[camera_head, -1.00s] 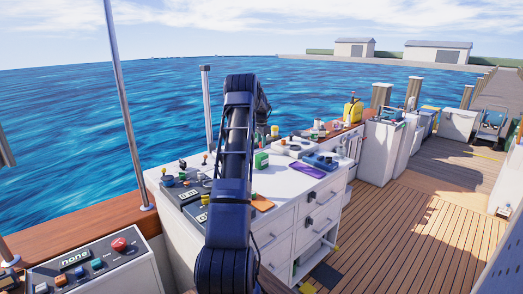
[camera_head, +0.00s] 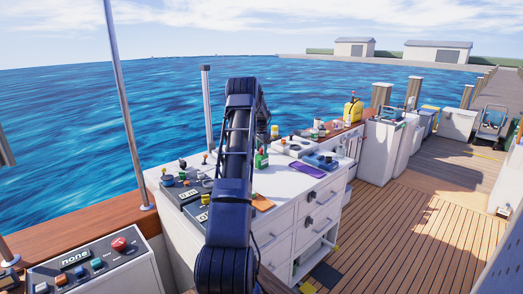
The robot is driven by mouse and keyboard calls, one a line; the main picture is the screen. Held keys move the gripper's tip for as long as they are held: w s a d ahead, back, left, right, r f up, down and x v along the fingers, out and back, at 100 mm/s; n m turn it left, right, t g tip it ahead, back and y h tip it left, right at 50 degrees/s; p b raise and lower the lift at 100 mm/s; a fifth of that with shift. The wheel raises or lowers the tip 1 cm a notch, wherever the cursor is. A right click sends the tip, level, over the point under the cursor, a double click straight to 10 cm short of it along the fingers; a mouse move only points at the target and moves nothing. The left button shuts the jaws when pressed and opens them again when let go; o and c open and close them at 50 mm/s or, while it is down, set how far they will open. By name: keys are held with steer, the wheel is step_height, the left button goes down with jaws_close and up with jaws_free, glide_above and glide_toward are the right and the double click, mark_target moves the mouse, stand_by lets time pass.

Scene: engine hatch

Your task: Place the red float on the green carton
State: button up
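A small green carton (camera_head: 261,161) with a pale side stands on the white counter, just right of my dark blue arm. The far part of my arm comes down behind the near link, and a small dark shape shows just above the carton. My gripper is mostly hidden behind the arm and too small to make out, so its fingers and any hold cannot be told. I cannot pick out the red float with certainty among the small items.
The white counter (camera_head: 285,183) carries control boxes at left, a purple flat item (camera_head: 308,171) and a blue device (camera_head: 322,160) at right. An orange flat item (camera_head: 263,203) lies near the front edge. A yellow canister (camera_head: 353,110) stands farther back.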

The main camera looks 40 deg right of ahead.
mark_target(261, 149)
step_height(261, 149, up, 12)
steer(key=s+a+r+n+t, duration=0.15)
steer(key=a+r, duration=0.35)
steer(key=a, duration=0.5)
steer(key=a+r+n, duration=0.3)
steer(key=a+r, duration=0.3)
steer(key=a, duration=0.5)
steer(key=a+r+n, duration=0.3)
steer(key=a+r, duration=0.2)
steer(key=a, duration=0.5)
steer(key=s+a+r+n+t, duration=0.1)
steer(key=s+a+r+n, duration=0.1)
steer(key=s+a, duration=0.5)
steer(key=s+a+r+n, duration=0.1)
steer(key=s+a+n, duration=0.15)
steer(key=a, duration=0.85)
steer(key=s+a+f+n+t, duration=0.1)
steer(key=s+a+f+n, duration=0.3)
steer(key=s+a, duration=0.4)
steer(key=s+a+f+n+t, duration=0.1)
steer(key=s+a+f+n, duration=0.2)
steer(key=s+a, duration=0.6)
steer(key=s+f, duration=0.2)
steer(key=s, duration=0.4)
steer(key=shift+n, duration=0.4)
steer(key=shift+d, duration=0.1)
